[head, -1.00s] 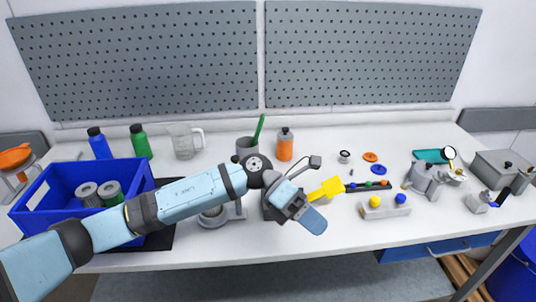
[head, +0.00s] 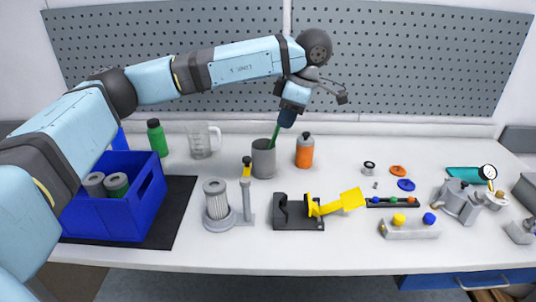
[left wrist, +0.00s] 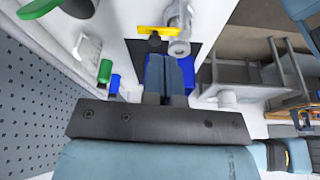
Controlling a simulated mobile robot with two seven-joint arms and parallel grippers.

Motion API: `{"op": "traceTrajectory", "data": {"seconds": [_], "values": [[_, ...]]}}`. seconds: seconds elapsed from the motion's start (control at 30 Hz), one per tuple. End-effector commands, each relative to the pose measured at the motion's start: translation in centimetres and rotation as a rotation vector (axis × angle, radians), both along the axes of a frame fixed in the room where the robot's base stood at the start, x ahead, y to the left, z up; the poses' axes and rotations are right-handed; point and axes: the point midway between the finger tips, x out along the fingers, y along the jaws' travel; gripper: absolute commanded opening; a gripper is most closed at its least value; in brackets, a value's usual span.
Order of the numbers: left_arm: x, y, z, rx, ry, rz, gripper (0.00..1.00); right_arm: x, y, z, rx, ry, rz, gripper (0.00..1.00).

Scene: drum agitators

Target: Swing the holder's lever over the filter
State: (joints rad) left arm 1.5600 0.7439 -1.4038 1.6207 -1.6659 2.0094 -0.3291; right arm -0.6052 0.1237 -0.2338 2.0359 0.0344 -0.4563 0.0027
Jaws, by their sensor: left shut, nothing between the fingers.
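The grey holder (head: 222,223) stands on the white table, with a pale pleated filter (head: 214,197) upright on its left side. Its post (head: 246,201) rises right of the filter. The lever (head: 247,166), with a yellow end, shows above and behind the post, not over the filter. A yellow bar (left wrist: 158,30) with a black knob shows past the fingers in the left wrist view; it looks like the lever. My left gripper (head: 287,118) is shut and empty, raised above and to the right of the lever, fingers down. My right gripper is out of view.
A grey cup (head: 263,160) with a green stick and an orange bottle (head: 305,152) stand below my gripper. A blue bin (head: 145,195) with cylinders is left of the holder. A black fixture (head: 285,215) with a yellow piece is right. The front table strip is clear.

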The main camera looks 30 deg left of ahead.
Motion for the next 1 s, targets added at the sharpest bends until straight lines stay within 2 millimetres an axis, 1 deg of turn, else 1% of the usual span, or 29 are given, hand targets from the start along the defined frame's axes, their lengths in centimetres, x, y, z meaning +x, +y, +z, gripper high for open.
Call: {"op": "traceTrajectory", "data": {"seconds": [0.27,0.37,0.43,0.57,0.7,0.77,0.9,0.93,1.0], "values": [[0.0,0.1,0.1,0.002,0.001,0.001,0.00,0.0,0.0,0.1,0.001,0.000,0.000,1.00],[0.0,0.1,-0.2,0.001,0.002,0.000,0.00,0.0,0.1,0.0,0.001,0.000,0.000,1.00],[-0.1,0.2,-0.8,0.000,0.002,0.001,0.00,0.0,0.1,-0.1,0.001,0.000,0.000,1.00],[-0.4,0.8,-2.8,0.000,0.005,0.001,0.00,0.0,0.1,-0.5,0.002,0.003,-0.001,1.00],[-0.7,1.6,-5.5,0.001,0.006,0.001,0.00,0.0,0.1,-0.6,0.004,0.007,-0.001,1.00],[-0.8,2.0,-6.6,0.001,0.003,0.001,0.00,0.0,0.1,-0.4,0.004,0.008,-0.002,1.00],[-1.1,2.7,-9.4,0.001,0.003,0.001,0.00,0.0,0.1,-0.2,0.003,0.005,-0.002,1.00],[-1.2,2.8,-9.9,0.001,0.003,0.001,0.00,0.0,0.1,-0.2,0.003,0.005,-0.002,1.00],[-1.7,4.1,-9.8,0.001,0.000,0.004,0.00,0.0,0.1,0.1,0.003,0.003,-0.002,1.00]]}}
